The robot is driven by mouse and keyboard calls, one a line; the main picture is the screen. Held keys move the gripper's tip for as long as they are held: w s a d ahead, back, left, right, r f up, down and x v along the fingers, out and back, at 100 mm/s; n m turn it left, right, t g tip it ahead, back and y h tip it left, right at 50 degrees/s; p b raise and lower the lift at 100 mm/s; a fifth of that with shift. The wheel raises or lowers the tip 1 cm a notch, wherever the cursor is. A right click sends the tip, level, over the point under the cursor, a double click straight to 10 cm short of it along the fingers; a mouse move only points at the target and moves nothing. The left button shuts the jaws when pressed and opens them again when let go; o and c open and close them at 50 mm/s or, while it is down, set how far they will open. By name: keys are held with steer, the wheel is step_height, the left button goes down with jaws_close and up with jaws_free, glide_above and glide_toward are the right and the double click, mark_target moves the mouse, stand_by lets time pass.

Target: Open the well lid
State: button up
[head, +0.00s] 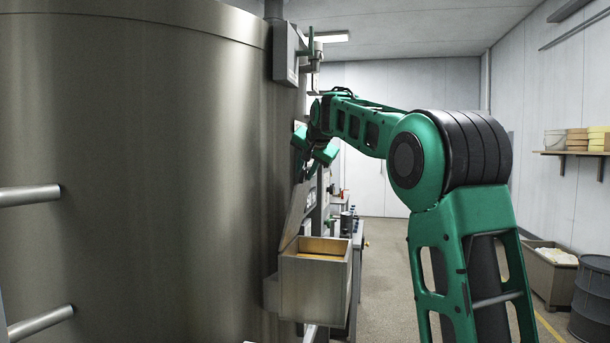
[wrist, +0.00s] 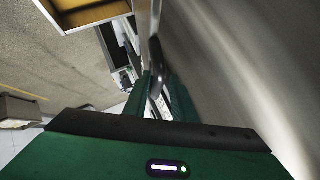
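The well is a small open-topped metal box (head: 315,290) on the side of the big steel tank, with a yellowish inside showing. Its lid (head: 298,213) stands raised, tilted up against the tank wall. My gripper (head: 304,170) is at the lid's upper end, above the box, close to the tank. In the wrist view, my green fingers (wrist: 158,100) point away with a dark curved bar (wrist: 156,62) in line with the gap between them. Whether they hold the bar or the lid is hidden. The box rim also shows in the wrist view (wrist: 98,16).
The steel tank (head: 130,170) fills the left side, with a grey control box (head: 287,53) above the gripper. Low equipment stands behind the well. The floor to the right is mostly clear, with a bin (head: 550,275) and a dark drum (head: 592,300) at the far right.

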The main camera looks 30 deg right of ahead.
steer(key=shift+s+d, duration=0.1)
steer(key=v, duration=1)
steer(key=shift+r, duration=0.25)
steer(key=shift+s, duration=0.15)
steer(key=s+d+f+n+g+y, duration=0.2)
steer(key=s+f+g, duration=0.6)
steer(key=s+f, duration=2.4)
steer(key=s+a+f+n+g, duration=0.2)
steer(key=s+a+f, duration=0.2)
steer(key=s+f, duration=0.8)
steer(key=s, duration=0.3)
steer(key=shift+y, duration=0.3)
steer(key=shift+a+r, duration=0.1)
steer(key=shift+a, duration=0.05)
